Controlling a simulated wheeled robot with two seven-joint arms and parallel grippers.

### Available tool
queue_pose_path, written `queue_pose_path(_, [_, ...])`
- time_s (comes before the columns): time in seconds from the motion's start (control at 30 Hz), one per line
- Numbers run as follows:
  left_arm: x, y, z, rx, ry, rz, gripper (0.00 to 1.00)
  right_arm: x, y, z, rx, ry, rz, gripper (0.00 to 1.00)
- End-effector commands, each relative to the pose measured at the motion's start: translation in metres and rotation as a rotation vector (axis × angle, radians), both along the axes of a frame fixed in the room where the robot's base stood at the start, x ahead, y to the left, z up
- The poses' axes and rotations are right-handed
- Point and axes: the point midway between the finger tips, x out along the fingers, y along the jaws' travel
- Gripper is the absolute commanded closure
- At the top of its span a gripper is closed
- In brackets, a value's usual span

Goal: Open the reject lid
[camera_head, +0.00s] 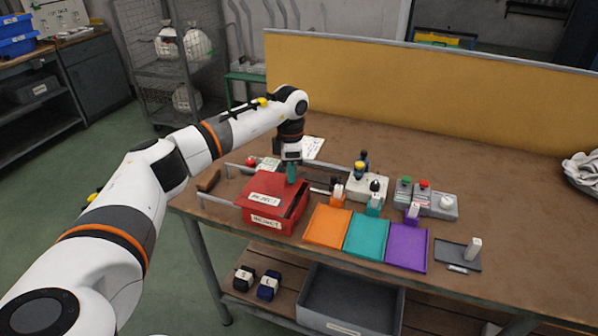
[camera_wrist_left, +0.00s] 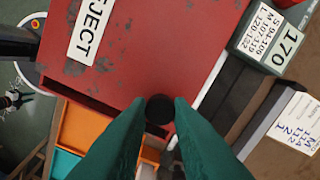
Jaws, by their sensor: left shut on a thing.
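The red reject box (camera_head: 268,223) stands on the bench near its front left edge, with labels on its lid and front. Its red lid (camera_head: 266,187) also fills the upper middle of the left wrist view (camera_wrist_left: 150,45). A dark gap shows along the lid's edge; I cannot tell exactly how far it is raised. My left gripper (camera_head: 292,178) is above the lid's right part. In the left wrist view its green fingers (camera_wrist_left: 160,112) are shut on a round black knob (camera_wrist_left: 160,109) at the lid's edge. My right gripper is not in view.
Orange (camera_head: 327,226), teal (camera_head: 367,234) and purple (camera_head: 407,247) trays lie right of the box. Button boxes (camera_head: 425,198) stand behind them. A yellow panel (camera_head: 420,95) closes the bench's back. The bench's right side has free room.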

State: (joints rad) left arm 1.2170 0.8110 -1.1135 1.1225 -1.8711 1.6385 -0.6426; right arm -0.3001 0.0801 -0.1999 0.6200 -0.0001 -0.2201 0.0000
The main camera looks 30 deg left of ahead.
Motion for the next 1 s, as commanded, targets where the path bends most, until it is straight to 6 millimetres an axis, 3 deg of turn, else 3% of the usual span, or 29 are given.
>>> queue_pose_path(0.1, [-0.009, 0.038, 0.002, 0.004, -0.002, 0.010, 1.00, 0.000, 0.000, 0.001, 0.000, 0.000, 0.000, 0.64])
queue_pose_path(0.3, [-0.020, 0.085, 0.002, 0.003, -0.003, 0.008, 1.00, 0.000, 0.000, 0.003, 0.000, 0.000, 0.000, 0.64])
queue_pose_path(0.47, [-0.024, 0.101, 0.002, 0.001, -0.004, 0.004, 1.00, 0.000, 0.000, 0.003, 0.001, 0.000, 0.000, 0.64])
queue_pose_path(0.77, [-0.024, 0.102, 0.002, 0.000, -0.005, 0.002, 1.00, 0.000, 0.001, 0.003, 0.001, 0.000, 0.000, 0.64])
queue_pose_path(0.8, [-0.024, 0.102, 0.002, 0.000, -0.005, 0.002, 0.78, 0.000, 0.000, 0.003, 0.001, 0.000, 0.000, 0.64])
queue_pose_path(0.9, [-0.024, 0.102, 0.002, 0.001, -0.004, 0.001, 0.61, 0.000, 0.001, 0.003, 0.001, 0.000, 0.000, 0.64])
queue_pose_path(1.0, [-0.024, 0.102, 0.002, 0.001, -0.003, 0.001, 0.59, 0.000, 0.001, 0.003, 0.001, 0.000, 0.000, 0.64])
